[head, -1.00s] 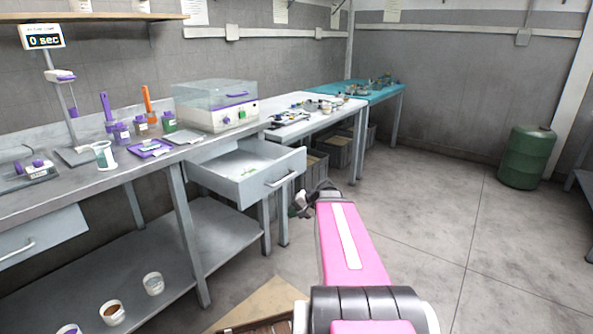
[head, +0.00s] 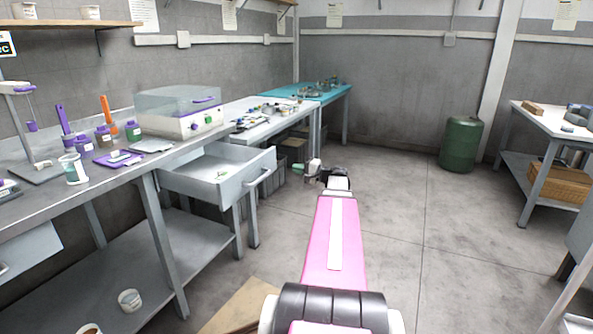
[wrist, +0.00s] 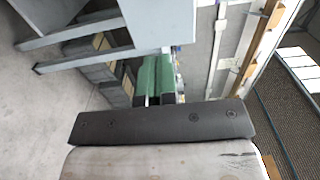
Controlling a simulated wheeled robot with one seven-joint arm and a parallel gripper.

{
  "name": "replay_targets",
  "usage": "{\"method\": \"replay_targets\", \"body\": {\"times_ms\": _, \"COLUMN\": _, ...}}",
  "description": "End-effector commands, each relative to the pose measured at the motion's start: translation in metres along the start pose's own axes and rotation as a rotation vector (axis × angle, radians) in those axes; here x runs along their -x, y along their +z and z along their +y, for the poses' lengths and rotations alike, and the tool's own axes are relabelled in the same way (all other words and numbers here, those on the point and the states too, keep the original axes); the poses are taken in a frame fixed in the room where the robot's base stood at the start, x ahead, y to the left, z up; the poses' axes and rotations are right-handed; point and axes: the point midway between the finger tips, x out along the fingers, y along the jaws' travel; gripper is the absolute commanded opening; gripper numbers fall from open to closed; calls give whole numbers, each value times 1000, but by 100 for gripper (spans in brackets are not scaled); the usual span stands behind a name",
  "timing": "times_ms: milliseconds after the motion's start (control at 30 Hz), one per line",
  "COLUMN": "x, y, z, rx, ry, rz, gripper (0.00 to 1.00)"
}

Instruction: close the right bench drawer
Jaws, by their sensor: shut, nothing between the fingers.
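The right bench drawer (head: 236,188) stands pulled out from under the steel bench, with its bar handle (head: 258,178) facing right.
The steel bench (head: 100,178) carries a clear-lidded machine (head: 180,112), bottles and a scale. Another drawer (head: 28,250) shows at the left edge. A green barrel (head: 461,145) and a side table (head: 545,120) stand at the right. The floor between is largely clear.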

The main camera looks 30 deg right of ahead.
Motion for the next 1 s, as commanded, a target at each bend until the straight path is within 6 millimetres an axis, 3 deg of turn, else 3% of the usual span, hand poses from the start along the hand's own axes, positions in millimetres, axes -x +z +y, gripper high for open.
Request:
{"method": "replay_targets", "body": {"times_ms": 300, "x": -63, "y": -1, "z": 1, "rx": 0, "ry": 2, "rz": -3, "gripper": 0}}
{"method": "replay_targets", "body": {"times_ms": 500, "x": -92, "y": 0, "z": 1, "rx": 0, "ry": 2, "rz": -2, "gripper": 0}}
{"method": "replay_targets", "body": {"times_ms": 700, "x": -107, "y": 0, "z": 1, "rx": 0, "ry": 2, "rz": -1, "gripper": 0}}
{"method": "replay_targets", "body": {"times_ms": 1000, "x": -109, "y": 0, "z": 1, "rx": 0, "ry": 2, "rz": 0, "gripper": 0}}
